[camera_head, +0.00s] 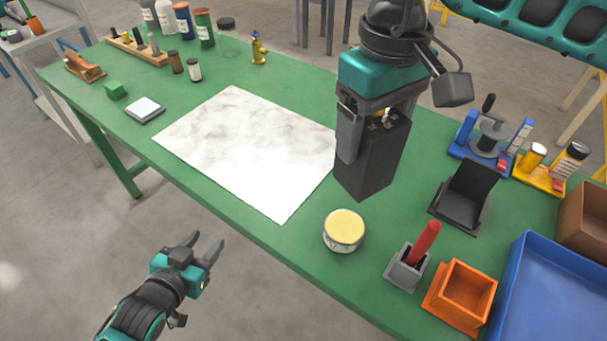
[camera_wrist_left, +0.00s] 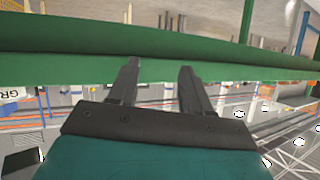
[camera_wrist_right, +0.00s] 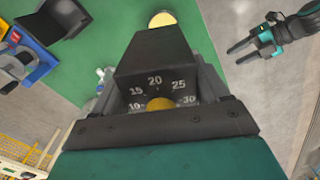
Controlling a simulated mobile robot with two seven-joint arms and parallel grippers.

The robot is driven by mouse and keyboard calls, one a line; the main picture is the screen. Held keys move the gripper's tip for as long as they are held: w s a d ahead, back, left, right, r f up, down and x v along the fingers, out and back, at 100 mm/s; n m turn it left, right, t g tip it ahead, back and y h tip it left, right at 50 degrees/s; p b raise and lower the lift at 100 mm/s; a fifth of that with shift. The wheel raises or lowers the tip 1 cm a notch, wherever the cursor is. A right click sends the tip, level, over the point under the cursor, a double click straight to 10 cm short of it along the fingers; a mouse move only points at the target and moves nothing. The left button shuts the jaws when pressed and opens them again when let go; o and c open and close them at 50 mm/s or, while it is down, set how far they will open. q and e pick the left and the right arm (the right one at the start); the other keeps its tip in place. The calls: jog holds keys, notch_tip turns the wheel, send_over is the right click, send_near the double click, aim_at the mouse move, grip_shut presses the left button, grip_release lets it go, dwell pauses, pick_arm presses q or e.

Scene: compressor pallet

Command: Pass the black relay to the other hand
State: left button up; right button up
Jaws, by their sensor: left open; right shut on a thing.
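The black relay (camera_head: 371,158) is a dark box held upright over the green table, right of the white sheet. My right gripper (camera_head: 370,118) comes down from above and is shut on its upper part. In the right wrist view the relay (camera_wrist_right: 158,58) shows a dial scale with numbers and a yellow knob between the fingers of my right gripper (camera_wrist_right: 158,105). My left gripper (camera_head: 208,246) is open and empty, off the table's front edge and well apart from the relay. It also shows in the left wrist view (camera_wrist_left: 156,85) and at the right of the right wrist view (camera_wrist_right: 250,48).
A stained white sheet (camera_head: 245,150) lies mid-table. A yellow-lidded tin (camera_head: 344,230), a grey holder with a red handle (camera_head: 411,262), an orange box (camera_head: 461,294), a black stand (camera_head: 464,193) and a blue tray (camera_head: 555,295) crowd the right. Bottles and small blocks stand at the far left.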

pick_arm(q)
jog(key=shift+o, duration=1.4)
jog(key=w+a+r+m+t, duration=0.1)
jog(key=w+a+r+t, duration=0.1)
jog(key=w+a+r, duration=0.2)
jog(key=shift+w+a+r+h, duration=0.3)
jog(key=shift+w+r, duration=0.05)
jog(key=shift+w, duration=0.55)
jog(key=o, duration=0.3)
jog(key=d+r+m+h, duration=0.1)
jog(key=d+r+h, duration=0.2)
jog(key=d+r, duration=0.3)
jog(key=shift+w+d, duration=0.45)
jog(key=shift+d, duration=0.15)
jog(key=shift+o, duration=1.3)
jog(key=s+d+r+m+g+h, duration=0.1)
jog(key=s+d+r+m+h, duration=0.2)
jog(key=d+r, duration=0.6)
jog(key=shift+d+h, duration=0.5)
jog(key=shift+h, duration=0.6)
jog(key=m+g+h, duration=0.3)
jog(key=g+h, duration=0.1)
send_near(375, 150)
jog(key=w+f, duration=0.3)
jog(key=f, duration=0.1)
jog(key=x, duration=1.1)
jog(key=shift+w+d+f, duration=0.1)
jog(key=shift+w+d, duration=0.05)
jog(key=shift+w, duration=0.25)
jog(key=shift+c, duration=0.3)
